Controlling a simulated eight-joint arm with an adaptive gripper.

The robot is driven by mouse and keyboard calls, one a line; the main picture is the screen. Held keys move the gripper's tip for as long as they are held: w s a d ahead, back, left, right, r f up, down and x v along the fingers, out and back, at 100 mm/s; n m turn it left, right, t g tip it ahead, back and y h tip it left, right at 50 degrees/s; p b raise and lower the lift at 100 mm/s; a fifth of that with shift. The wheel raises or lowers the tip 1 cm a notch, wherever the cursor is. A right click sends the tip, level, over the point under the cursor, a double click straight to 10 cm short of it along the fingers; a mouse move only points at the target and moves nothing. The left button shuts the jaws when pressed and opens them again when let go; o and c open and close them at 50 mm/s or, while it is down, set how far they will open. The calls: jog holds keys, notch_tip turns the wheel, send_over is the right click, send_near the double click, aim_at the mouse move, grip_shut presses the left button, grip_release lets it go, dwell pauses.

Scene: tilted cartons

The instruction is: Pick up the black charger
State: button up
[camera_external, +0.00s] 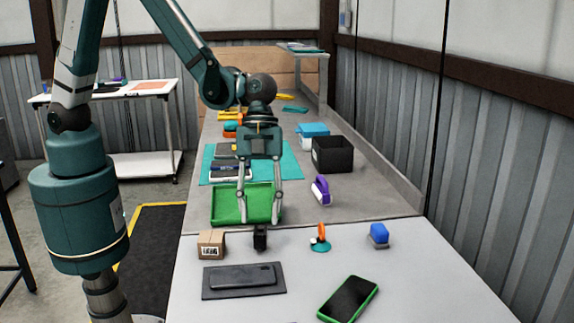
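A small black block that looks like the charger (260,239) stands on the light grey table, just in front of the green tray. My gripper (260,221) points straight down above it. Its two fingers are spread wide, one on each side of the charger's line, with the tips at or slightly above its top. Nothing is held between them. I cannot tell the exact height or depth gap between the fingertips and the charger.
A cardboard box (211,243) is close left of the charger. A dark flat case (244,280) lies in front, and a green-edged phone (348,299) front right. A green tray (229,204) is behind. An orange-and-teal item (319,240) and a blue item (379,235) stand right.

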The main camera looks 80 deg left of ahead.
aim_at(260, 235)
jog(key=shift+d+f, duration=0.15)
jog(key=shift+f, duration=0.2)
jog(key=shift+f, duration=0.1)
jog(key=shift+x, duration=2.5)
jog(key=shift+w, duration=0.1)
jog(key=c, duration=1)
